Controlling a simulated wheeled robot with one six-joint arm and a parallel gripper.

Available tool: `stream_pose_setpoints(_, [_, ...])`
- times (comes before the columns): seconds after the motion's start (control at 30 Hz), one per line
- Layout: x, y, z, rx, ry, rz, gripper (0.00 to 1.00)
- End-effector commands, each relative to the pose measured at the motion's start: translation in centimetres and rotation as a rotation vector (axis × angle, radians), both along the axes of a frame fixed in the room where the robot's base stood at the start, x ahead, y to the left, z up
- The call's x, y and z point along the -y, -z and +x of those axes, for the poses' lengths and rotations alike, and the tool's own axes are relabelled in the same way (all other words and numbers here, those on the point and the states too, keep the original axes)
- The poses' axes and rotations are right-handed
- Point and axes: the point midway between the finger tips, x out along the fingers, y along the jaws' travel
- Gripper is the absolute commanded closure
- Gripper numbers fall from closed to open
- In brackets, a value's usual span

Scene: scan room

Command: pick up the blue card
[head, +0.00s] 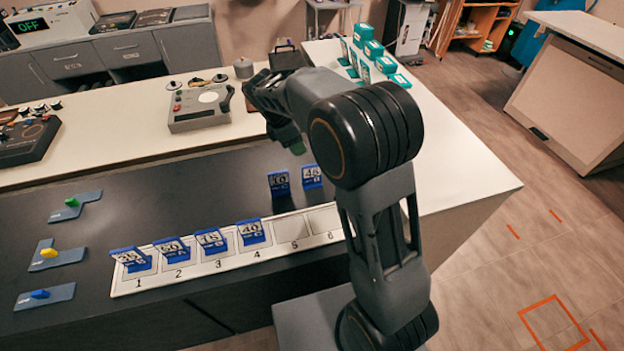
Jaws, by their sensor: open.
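Four are in a row on a white numbered strip (291,247): one card (131,260) at slot 1, one (172,249) at slot 2, one (211,241) at slot 3 and one (251,232) at slot 4. Slot 5 is empty; slot 6 is partly hidden by my arm. Two more blue cards stand behind the strip, one (279,183) left of the other (312,176). My gripper (291,147) is open, above and behind these two, partly hidden by my arm. No card shows in it.
Three blue-grey holders with green (72,202), yellow (49,253) and blue (40,294) pieces lie at the left. A grey device (199,108) stands on the white counter behind. Teal boxes (373,49) stand at the back right. Dark counter between holders and strip is clear.

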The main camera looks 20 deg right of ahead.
Motion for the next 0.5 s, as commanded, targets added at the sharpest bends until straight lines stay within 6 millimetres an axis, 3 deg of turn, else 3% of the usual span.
stream_pose_setpoints(0.3, [1.9, 5.1, 0.4, -0.021, -0.030, -0.013, 0.57])
stream_pose_setpoints(0.5, [2.9, 7.4, 0.5, -0.019, -0.029, -0.012, 0.57])
